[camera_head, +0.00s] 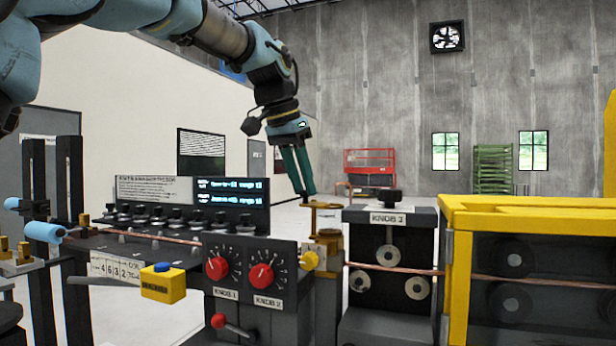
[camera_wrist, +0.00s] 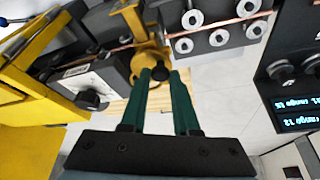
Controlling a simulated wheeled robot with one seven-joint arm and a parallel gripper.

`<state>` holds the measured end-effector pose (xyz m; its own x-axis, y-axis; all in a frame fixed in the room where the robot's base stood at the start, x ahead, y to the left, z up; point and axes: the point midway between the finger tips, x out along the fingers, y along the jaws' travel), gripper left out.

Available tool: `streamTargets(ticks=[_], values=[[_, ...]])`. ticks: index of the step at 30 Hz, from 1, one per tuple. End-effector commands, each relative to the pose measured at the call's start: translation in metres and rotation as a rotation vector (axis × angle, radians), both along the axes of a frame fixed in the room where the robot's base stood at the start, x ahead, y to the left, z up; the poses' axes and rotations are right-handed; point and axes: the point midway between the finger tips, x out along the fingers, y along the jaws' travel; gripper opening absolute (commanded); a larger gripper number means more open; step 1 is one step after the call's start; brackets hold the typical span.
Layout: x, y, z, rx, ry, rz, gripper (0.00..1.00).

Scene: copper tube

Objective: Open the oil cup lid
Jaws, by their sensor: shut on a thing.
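The oil cup (camera_head: 326,207) is a small gold fixture on a post between the knob panel and the KNOB 3 box in the head view. In the wrist view the gold oil cup (camera_wrist: 150,57) is just ahead of my fingertips. My gripper (camera_head: 307,198) reaches down from above, at the left side of the cup's top. In the wrist view my gripper (camera_wrist: 161,74) has its green fingers closed around a small dark round piece, which appears to be the oil cup lid (camera_wrist: 160,73). The fingers hide part of it, and whether it is raised is hard to tell.
The KNOB 3 box (camera_head: 388,218) with its dark knob (camera_wrist: 84,97) stands close to the right in the head view. A yellow frame (camera_head: 530,204) is further right. A copper tube (camera_head: 400,270) runs across the machine. The space above is free.

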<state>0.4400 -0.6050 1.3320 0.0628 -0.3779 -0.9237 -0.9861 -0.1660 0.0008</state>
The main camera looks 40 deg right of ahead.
Motion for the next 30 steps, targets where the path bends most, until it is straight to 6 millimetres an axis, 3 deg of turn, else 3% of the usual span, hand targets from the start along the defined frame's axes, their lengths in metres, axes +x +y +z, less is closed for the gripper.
streamTargets(ticks=[12, 29, 30], values=[[0.0097, 0.0029, 0.0011, -0.001, -0.001, -0.192, 0.00], [0.0108, 0.0033, 0.0006, -0.001, -0.003, -0.220, 0.00], [0.0108, 0.0033, 0.0006, -0.001, -0.003, -0.220, 0.33]])
